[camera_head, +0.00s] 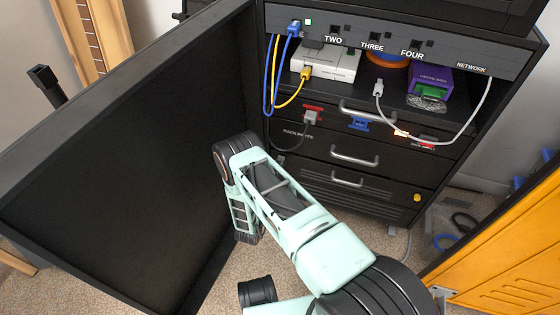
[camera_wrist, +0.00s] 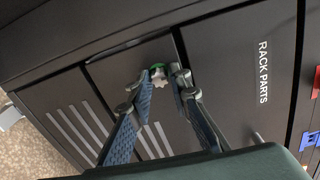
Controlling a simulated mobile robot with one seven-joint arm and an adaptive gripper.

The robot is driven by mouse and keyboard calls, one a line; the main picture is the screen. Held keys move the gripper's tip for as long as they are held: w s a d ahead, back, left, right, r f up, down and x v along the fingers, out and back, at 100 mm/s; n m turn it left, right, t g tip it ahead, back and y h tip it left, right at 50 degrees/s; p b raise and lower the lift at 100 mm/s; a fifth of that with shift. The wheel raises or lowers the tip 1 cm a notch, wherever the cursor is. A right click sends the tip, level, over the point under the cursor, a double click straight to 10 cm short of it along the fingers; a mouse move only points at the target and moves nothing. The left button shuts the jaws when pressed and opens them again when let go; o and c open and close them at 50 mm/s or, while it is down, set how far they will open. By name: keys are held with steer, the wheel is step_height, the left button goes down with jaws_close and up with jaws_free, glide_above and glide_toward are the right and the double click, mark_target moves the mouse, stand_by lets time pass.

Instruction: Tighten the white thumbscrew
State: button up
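In the wrist view, the white thumbscrew (camera_wrist: 160,83) is a small pale, star-shaped knob on the dark cabinet front. A bit of green (camera_wrist: 158,67) shows just behind it. My gripper (camera_wrist: 164,78) has its two blue-padded fingers spread on either side of the knob. The fingers look apart, and I see no clear grip on it. Whether a fingertip touches the knob is hard to tell. In the head view, my pale green arm hides the gripper and the white thumbscrew.
The vented lower panel (camera_head: 370,190) has a yellow knob (camera_head: 417,198) at its right. Above are drawers with silver handles (camera_head: 354,157). A hanging grey cable (camera_head: 447,142) crosses the upper drawer. The open black door (camera_head: 120,150) stands left, and an orange panel (camera_head: 510,260) stands right.

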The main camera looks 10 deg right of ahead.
steer(key=shift+o, duration=0.7)
steer(key=p+v, duration=0.1)
steer(key=v, duration=0.5)
